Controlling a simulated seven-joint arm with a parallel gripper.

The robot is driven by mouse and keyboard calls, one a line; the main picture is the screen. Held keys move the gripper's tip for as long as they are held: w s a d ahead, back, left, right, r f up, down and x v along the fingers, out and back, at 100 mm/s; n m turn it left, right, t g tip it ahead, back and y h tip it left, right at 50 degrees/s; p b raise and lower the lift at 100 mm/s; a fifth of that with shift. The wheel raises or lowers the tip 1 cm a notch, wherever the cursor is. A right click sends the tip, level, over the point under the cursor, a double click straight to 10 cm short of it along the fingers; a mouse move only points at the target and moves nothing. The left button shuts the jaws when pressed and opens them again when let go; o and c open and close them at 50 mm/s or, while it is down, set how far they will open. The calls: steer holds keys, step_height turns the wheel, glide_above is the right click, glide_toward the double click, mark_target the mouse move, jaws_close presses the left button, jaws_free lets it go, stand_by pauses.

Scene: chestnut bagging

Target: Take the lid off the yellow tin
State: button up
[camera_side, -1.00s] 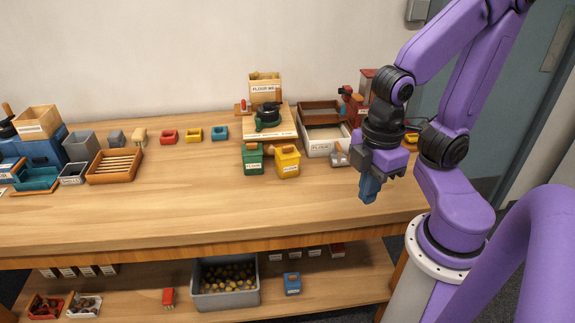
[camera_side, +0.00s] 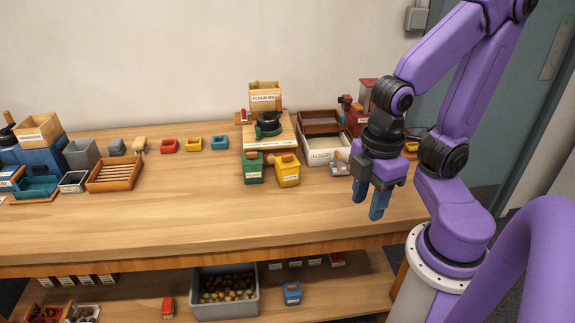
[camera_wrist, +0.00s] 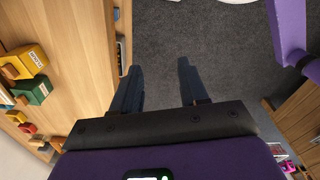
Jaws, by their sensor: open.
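The yellow tin (camera_side: 288,174) stands upright on the table with its lid (camera_side: 288,160) on and a label on its front. It also shows at the left edge of the wrist view (camera_wrist: 30,60). The green tin (camera_side: 253,169) stands just left of it, and shows in the wrist view (camera_wrist: 36,92). My gripper (camera_side: 367,200) is open and empty. It hangs to the right of the yellow tin and nearer the front, with its blue fingers pointing down, apart from both tins.
A flour mill (camera_side: 265,98) stands behind the tins. A white flour tray (camera_side: 325,152) is to the right of the yellow tin. Small red, yellow and blue boxes (camera_side: 194,142) sit to the left. The table front (camera_side: 180,220) is clear. A grey crate (camera_side: 225,305) is on the shelf below.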

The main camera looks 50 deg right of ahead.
steer(key=w+d+r, duration=0.1)
steer(key=w+r, duration=0.1)
steer(key=w, duration=0.7)
steer(key=w+r, duration=0.3)
steer(key=w, duration=0.7)
steer(key=m, duration=0.1)
glide_above(288, 155)
steer(key=f, duration=0.6)
steer(key=a+f, duration=0.1)
steer(key=f, duration=0.3)
steer(key=shift+w, duration=0.15)
steer(key=f, duration=0.4)
steer(key=shift+s+d+f, duration=0.15)
steer(key=shift+s+d, duration=0.05)
steer(key=shift+d, duration=0.2)
steer(key=shift+f, duration=0.6)
jaws_close()
